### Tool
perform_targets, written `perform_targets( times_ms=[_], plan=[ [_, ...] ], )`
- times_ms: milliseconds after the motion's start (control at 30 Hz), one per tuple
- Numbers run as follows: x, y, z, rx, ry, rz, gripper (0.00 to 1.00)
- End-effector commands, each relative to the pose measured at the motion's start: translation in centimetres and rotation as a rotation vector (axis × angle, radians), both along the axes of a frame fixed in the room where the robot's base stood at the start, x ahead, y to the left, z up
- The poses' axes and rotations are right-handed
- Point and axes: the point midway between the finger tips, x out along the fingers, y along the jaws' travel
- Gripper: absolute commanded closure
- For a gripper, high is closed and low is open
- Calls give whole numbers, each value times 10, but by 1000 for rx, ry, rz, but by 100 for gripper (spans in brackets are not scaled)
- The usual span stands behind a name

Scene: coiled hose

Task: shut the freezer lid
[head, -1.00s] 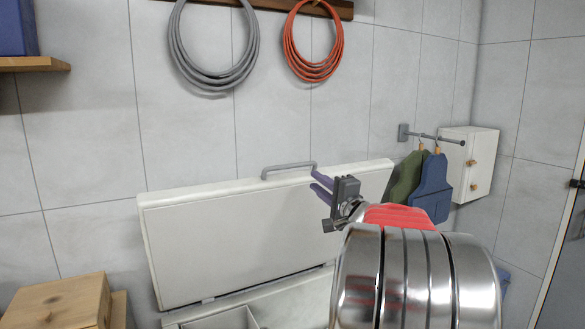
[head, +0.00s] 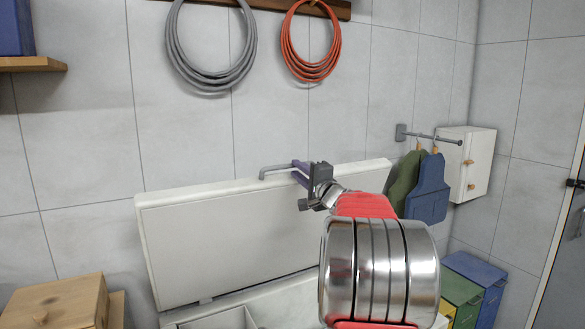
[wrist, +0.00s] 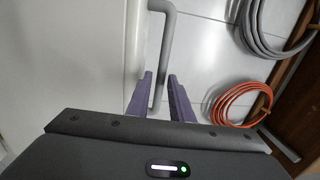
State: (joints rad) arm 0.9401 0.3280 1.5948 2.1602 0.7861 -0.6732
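The white freezer lid (head: 225,240) stands raised at the back of the freezer, near the tiled wall. Its grey bar handle (head: 276,168) is on the lid's top edge. My gripper (head: 299,172) is at the right end of the handle. In the wrist view, the purple fingers of my gripper (wrist: 162,88) are apart, and the handle (wrist: 166,45) runs between them. A gap shows between the bar and the right finger. The lid's edge (wrist: 135,45) is to the left there. The freezer body (head: 262,305) shows only partly, behind my arm.
Grey (head: 212,83) and orange (head: 311,70) hose coils hang on the wall above. Aprons (head: 428,190) on a rail and a white cabinet (head: 466,165) are at right. Green (head: 461,292) and blue (head: 477,268) bins stand below. A wooden box (head: 55,302) is at lower left.

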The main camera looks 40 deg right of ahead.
Motion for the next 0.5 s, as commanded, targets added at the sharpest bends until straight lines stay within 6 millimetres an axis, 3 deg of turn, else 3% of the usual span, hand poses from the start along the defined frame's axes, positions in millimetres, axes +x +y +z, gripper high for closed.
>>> perform_targets(
  times_ms=[200, 500],
  plan=[
    [26, -8, 3, 1, 0, 0, 80],
    [37, -11, 5, 1, 0, 0, 80]
  ],
)
